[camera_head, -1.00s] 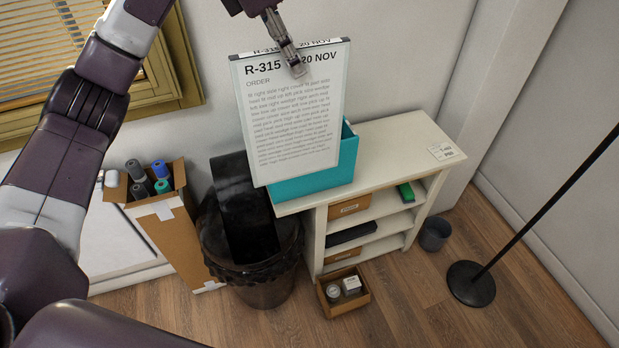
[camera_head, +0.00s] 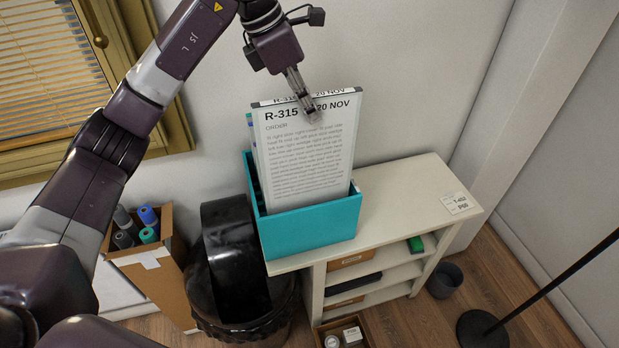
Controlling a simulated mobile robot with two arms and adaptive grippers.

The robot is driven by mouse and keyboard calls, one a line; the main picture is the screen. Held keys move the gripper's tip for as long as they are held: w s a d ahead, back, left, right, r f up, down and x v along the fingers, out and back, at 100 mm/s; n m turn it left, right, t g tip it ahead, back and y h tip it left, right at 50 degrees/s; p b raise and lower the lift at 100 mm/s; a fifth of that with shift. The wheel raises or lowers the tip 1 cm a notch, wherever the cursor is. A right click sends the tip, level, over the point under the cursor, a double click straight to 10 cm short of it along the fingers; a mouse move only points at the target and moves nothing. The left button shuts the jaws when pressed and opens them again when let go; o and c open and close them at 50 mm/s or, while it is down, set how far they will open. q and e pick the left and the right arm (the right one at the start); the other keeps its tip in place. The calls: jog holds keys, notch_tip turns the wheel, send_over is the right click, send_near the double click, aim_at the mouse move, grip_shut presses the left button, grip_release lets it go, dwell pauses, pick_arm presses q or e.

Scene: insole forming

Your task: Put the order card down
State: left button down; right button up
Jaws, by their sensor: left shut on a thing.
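The order card (camera_head: 305,160) is a white panel headed "R-315 20 NOV" with lines of text below. It stands nearly upright with its lower part inside the teal box (camera_head: 312,232), whose front wall hides its bottom edge. My left gripper (camera_head: 312,112) is shut on the top of the card, over its heading. Whether the card touches the box floor is hidden. Other upright edges show behind the card at its left, in the box. My right gripper is not in view.
The teal box stands on the left end of a cream shelf unit (camera_head: 410,185); a small label (camera_head: 459,203) lies at its right end. A black bin (camera_head: 235,270) and a carton of rolls (camera_head: 150,262) stand left. A black pole stand (camera_head: 483,328) is at right.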

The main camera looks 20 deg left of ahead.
pick_arm(q)
jog(key=p, duration=0.2)
send_over(308, 166)
notch_tip(308, 166, down, 7)
jog(key=shift+a+r, duration=0.1)
jog(key=shift+r, duration=0.05)
jog(key=f, duration=0.3)
jog(key=f+p, duration=0.1)
jog(key=shift+w+f, duration=0.15)
jog(key=shift+w, duration=0.25)
jog(key=shift+f, duration=0.2)
notch_tip(308, 166, down, 3)
jog(key=shift+s+f+p, duration=0.1)
jog(key=shift+s+p, duration=0.05)
jog(key=shift+p, duration=0.45)
jog(key=shift+f, duration=0.25)
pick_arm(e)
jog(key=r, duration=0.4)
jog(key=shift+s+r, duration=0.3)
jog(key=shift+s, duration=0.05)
